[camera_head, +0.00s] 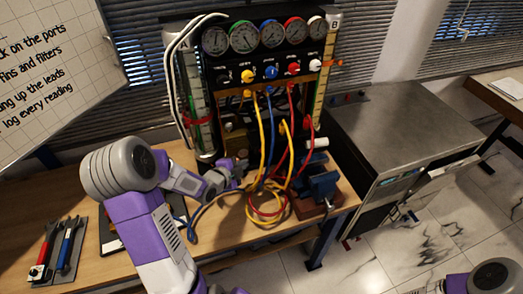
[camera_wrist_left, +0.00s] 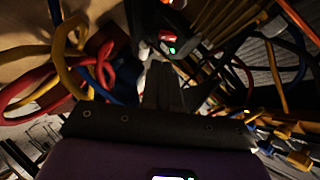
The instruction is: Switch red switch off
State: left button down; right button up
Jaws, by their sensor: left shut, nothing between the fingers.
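In the left wrist view a small red switch (camera_wrist_left: 166,37) sits on a dark surface, with a green light just below it in the picture. Its exact position is too small to tell. My left gripper (camera_wrist_left: 163,75) is shut and empty, its fingertips pointing toward the switch, just below it in the picture. I cannot tell whether they touch. In the head view my left gripper (camera_head: 238,172) is low at the front of the black gauge rig (camera_head: 225,76). I cannot make out the switch there. My right gripper is not in view.
Yellow, blue and red hoses (camera_head: 265,130) hang from the rig and coil on the wooden table beside my left gripper. A blue vise (camera_head: 322,186) stands to the right. Tools (camera_head: 67,245) lie at the left. A metal cabinet (camera_head: 400,125) stands right of the table.

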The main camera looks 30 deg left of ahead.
pick_arm(q)
jog(key=x, duration=1)
jog(key=shift+b, duration=0.3)
jog(key=shift+w+d+f, duration=0.1)
